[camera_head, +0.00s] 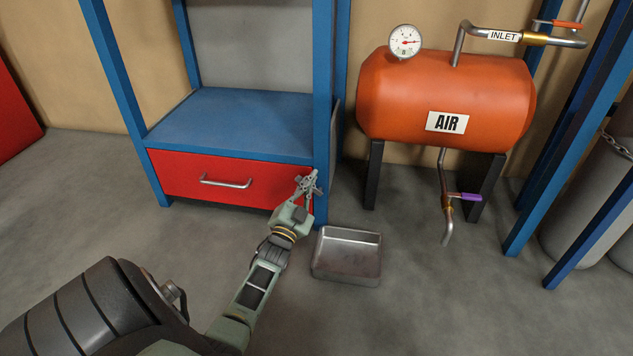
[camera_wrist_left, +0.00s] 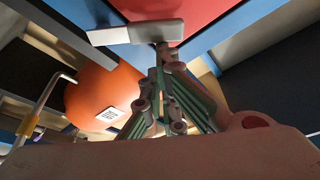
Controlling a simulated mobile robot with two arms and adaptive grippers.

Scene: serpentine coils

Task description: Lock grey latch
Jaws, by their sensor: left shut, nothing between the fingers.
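The grey latch (camera_wrist_left: 137,32) shows in the left wrist view as a short pale-grey bar. It lies across the blue frame post and the edge of the red drawer front. My left gripper (camera_wrist_left: 162,50) is shut and empty, its fingertips just at the bar; I cannot tell whether they touch it. In the head view my left gripper (camera_head: 309,180) is at the right end of the red drawer (camera_head: 228,180), by the blue corner post. There the gripper largely hides the latch. The drawer looks closed. My right gripper is not in view.
A metal tray (camera_head: 345,268) lies on the floor right of my left forearm. An orange air tank (camera_head: 445,100) on black legs stands to the right, with a purple-handled valve (camera_head: 470,197) beneath. Blue posts and grey cylinders stand at the far right.

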